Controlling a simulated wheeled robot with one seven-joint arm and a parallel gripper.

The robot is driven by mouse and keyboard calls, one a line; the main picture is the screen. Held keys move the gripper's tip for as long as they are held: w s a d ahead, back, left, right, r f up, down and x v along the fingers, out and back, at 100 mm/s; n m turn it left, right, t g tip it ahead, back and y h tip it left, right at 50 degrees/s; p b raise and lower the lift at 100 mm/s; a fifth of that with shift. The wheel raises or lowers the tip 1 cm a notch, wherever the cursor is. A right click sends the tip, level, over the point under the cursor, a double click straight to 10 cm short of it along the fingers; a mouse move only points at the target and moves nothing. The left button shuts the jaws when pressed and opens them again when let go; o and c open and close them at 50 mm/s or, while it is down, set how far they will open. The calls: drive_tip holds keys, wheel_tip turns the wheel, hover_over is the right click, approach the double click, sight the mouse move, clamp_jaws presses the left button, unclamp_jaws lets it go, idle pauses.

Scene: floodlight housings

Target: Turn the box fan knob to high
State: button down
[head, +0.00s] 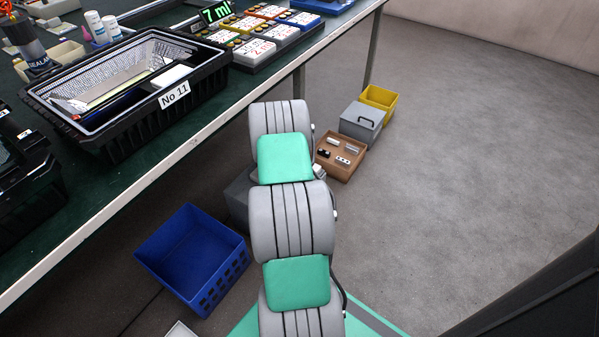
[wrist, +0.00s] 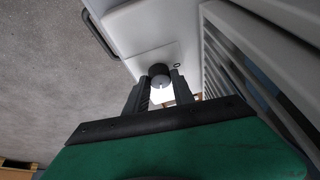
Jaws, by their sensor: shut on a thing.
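In the wrist view the box fan (wrist: 150,30) is a white housing with a slatted grille (wrist: 245,75) on the right. Its knob (wrist: 158,69) is a small round dark piece with a light grey face, on the panel beside the grille. My gripper (wrist: 160,90) is at the knob, with one dark finger on each side of it, shut on it. The knob's setting marks are too small to read. In the head view my own arm covers the middle, and neither the fan nor the knob can be made out there.
In the head view a green-topped workbench (head: 225,110) runs along the left, with a black bin (head: 120,130) on it. On the floor are a blue crate (head: 190,255), a brown box (head: 340,160), a grey box (head: 360,122) and a yellow bin (head: 378,100).

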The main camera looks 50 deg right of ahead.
drive_tip(key=c, duration=1.1)
unclamp_jaws()
drive_tip(key=p+v, duration=0.3)
drive_tip(key=v, duration=0.4)
drive_tip(key=shift+a+r, duration=0.15)
drive_tip(key=shift+r, duration=0.25)
